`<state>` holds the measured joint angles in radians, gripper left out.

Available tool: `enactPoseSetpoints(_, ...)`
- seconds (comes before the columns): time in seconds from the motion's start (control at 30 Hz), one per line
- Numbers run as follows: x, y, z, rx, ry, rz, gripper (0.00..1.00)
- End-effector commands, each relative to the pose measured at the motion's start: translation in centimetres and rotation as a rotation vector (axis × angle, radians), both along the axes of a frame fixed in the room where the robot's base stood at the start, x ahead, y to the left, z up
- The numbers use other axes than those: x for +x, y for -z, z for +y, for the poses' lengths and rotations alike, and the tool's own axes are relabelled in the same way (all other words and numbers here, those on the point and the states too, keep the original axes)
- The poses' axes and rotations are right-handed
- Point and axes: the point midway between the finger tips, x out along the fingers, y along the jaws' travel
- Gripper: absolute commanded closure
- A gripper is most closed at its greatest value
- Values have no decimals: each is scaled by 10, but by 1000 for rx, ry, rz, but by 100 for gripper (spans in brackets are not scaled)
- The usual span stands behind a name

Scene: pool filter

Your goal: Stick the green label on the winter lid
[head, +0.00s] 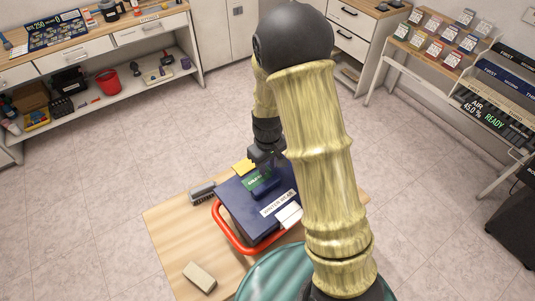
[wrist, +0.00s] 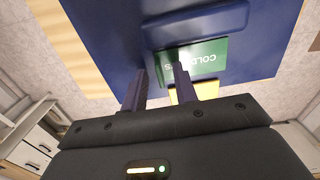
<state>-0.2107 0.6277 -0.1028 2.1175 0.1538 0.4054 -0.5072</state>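The winter lid (head: 237,198) is a dark blue panel with a white strip reading "WINTER" (head: 277,204) and a raised blue handle (head: 266,189). My gripper (head: 262,160) is over the lid's far part. In the wrist view its two dark fingers (wrist: 160,82) are apart, with blue lid between them. The lid also fills much of the wrist view (wrist: 105,45).
A yellow piece (head: 242,166) shows by the lid's far edge. A red handle loop (head: 224,228), a dark brush-like block (head: 202,191) and a beige block (head: 199,277) are on the wooden table (head: 165,226). A ribbed teal round thing (head: 262,276) stands in front. Shelves line the walls.

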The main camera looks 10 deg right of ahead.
Motion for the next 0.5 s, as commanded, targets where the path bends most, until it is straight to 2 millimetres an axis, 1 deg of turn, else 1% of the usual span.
enactPoseSetpoints(0.17, 1, -14, 0, 1, 1, -5, 71)
enactPoseSetpoints(0.27, 1, -28, 0, 1, -1, -5, 71)
enactPoseSetpoints(0.5, 2, -73, 1, 1, -2, -8, 71)
